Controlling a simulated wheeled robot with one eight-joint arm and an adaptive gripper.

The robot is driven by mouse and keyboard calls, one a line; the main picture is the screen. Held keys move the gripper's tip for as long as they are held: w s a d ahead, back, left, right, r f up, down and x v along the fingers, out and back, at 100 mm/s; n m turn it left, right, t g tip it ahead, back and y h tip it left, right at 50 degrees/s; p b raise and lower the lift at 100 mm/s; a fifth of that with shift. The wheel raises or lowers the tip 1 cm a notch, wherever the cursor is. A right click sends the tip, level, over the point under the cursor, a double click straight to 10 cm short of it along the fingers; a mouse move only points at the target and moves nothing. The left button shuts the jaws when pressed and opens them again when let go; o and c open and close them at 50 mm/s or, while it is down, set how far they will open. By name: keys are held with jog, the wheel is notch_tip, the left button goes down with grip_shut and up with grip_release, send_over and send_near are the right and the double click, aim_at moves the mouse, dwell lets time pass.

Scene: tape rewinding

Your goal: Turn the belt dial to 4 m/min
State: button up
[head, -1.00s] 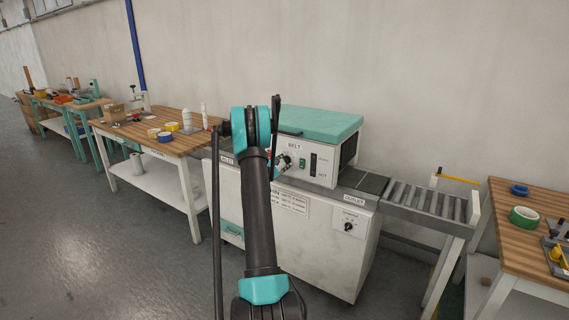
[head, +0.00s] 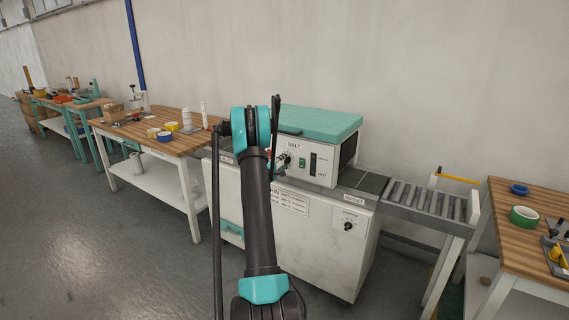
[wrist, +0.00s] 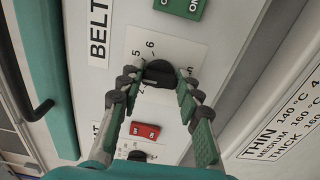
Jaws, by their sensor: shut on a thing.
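The belt dial (wrist: 158,72) is a black knob on a white panel with a printed number scale, next to the label BELT, in the wrist view. My gripper (wrist: 157,77) has its two fingers on either side of the knob, shut on it. A 6 and a 5 show on the scale; other numbers are partly covered by the fingers. I cannot tell which number the knob points to. In the head view, the panel (head: 318,165) is on the machine under a teal lid, and my arm hides part of the gripper and dial.
A green ON switch (wrist: 182,7) sits beside the dial. A red switch (wrist: 145,131) and another black knob (wrist: 137,156) lie on the other side. A roller conveyor (head: 428,200) extends right of the machine; wooden tables stand on both sides.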

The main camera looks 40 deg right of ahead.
dwell(0.5)
jog(key=o, duration=1.2)
jog(key=shift+c, duration=0.2)
jog(key=v, duration=1.2)
jog(key=shift+f, duration=0.1)
jog(key=s+a+f+m+g+y, duration=0.1)
jog(key=s+a+y, duration=0.7)
jog(key=s+a, duration=0.9)
jog(key=s+a+f+m+g+y, duration=0.1)
jog(key=s+a+f+m+y, duration=0.2)
jog(key=s+a+y, duration=0.5)
jog(key=s+a+f, duration=0.1)
jog(key=s+a, duration=0.9)
jog(key=a, duration=0.4)
jog(key=shift+s+a+m+g+y, duration=0.3)
jog(key=shift+a+m, duration=0.1)
